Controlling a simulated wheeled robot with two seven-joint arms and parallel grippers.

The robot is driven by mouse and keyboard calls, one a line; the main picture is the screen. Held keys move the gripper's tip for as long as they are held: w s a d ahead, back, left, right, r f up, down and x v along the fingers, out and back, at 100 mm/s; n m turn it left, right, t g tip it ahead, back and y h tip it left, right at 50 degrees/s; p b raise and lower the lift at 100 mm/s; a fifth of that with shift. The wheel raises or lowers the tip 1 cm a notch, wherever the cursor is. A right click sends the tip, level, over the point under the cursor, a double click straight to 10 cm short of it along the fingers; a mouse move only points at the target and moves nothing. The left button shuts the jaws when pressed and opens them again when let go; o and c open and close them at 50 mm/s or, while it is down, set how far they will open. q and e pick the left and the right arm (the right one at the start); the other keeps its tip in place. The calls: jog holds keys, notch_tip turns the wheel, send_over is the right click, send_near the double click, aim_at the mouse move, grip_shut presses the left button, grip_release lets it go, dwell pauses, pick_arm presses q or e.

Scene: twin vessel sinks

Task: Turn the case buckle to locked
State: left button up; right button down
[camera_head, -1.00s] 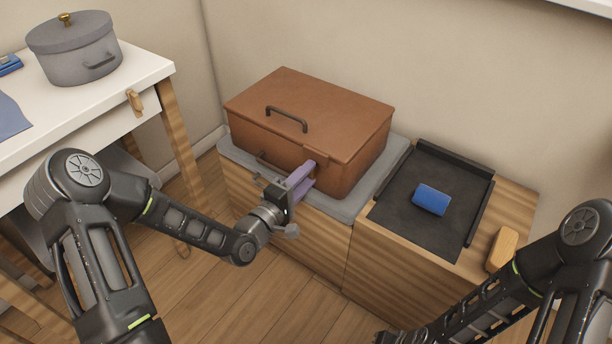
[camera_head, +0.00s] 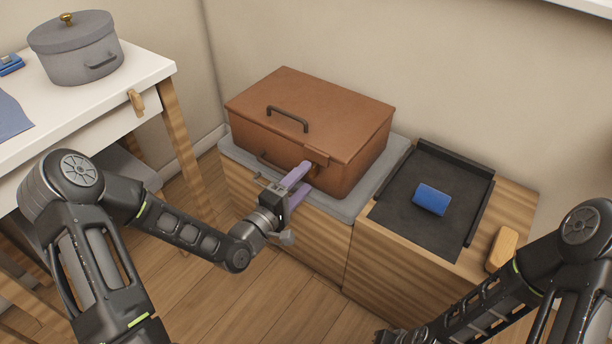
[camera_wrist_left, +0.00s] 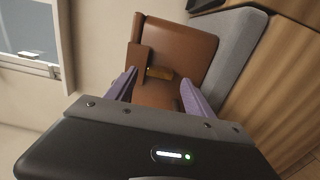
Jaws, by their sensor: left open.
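The brown case (camera_head: 318,120) stands closed on a grey pad, with a dark handle on its lid. Its buckle area is a brown tab (camera_head: 317,157) on the front edge near the right; in the left wrist view a small brass-coloured buckle (camera_wrist_left: 159,73) shows there. My left gripper (camera_head: 302,186) is open, with its purple fingers apart in front of the case near the tab. In the left wrist view the buckle lies between the fingertips, further off, and nothing is held. Whether a finger touches the case I cannot tell.
The grey pad (camera_head: 345,210) covers a wooden cabinet. To its right, a black tray (camera_head: 400,211) holds a blue block (camera_head: 431,199), beside a wooden block (camera_head: 502,249). A white table (camera_head: 130,78) with a grey pot (camera_head: 76,52) stands at left.

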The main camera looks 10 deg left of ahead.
pick_arm(q)
jog(key=p+v, duration=0.1)
jog(key=v, duration=0.5)
jog(key=shift+d, duration=0.1)
jog(key=shift+w, duration=0.1)
